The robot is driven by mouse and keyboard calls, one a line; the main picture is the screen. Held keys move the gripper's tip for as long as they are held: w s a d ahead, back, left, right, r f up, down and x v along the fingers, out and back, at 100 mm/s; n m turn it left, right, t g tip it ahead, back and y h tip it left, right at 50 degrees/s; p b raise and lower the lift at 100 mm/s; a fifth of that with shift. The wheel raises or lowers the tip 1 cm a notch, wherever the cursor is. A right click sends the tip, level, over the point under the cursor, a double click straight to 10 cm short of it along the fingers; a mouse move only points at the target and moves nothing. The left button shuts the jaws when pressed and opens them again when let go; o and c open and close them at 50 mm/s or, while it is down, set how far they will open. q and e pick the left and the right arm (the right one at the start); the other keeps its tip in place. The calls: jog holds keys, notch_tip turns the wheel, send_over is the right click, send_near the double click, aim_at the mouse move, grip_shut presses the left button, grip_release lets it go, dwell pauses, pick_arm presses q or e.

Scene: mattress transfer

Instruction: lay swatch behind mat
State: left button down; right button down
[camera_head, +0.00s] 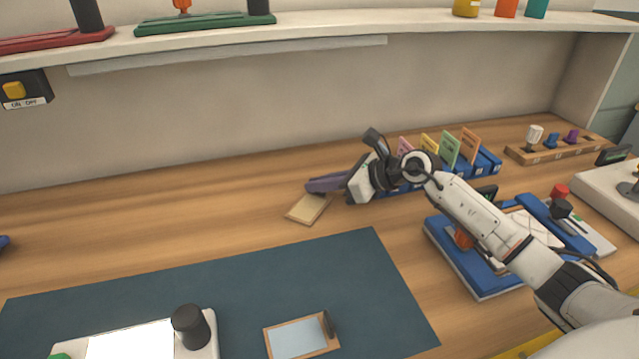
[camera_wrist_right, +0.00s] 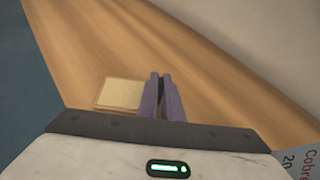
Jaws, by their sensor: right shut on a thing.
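The swatch (camera_head: 308,208) is a small tan square with a paler face. It is at or just above the wooden table, behind the dark blue mat (camera_head: 250,265), and clear of its back edge in the head view. My right gripper (camera_head: 322,185) has purple fingers, shut on the swatch's edge. In the right wrist view the swatch (camera_wrist_right: 121,93) extends to the left of the nearly closed fingers (camera_wrist_right: 161,97). I cannot tell whether it touches the table. My left gripper is not in view.
A blue rack with coloured cards (camera_head: 450,150) stands behind my right arm. A blue tray (camera_head: 470,272) lies under the arm. A small framed panel (camera_head: 295,338) and a white device (camera_head: 205,340) are on the mat. The table left of the swatch is clear.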

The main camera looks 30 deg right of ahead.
jog(key=shift+f, duration=0.2)
jog(key=c, duration=1.9)
grip_release()
jog(key=shift+c, duration=0.2)
jog(key=shift+r, duration=0.1)
jog(key=shift+r, duration=0.25)
jog(key=b+v, duration=0.1)
jog(key=v, duration=1)
jog(key=shift+d+f, duration=0.15)
jog(key=shift+f, duration=0.05)
jog(key=shift+s+d+r+b, duration=0.15)
jog(key=shift+s+r+b, duration=0.15)
jog(key=shift+s, duration=0.05)
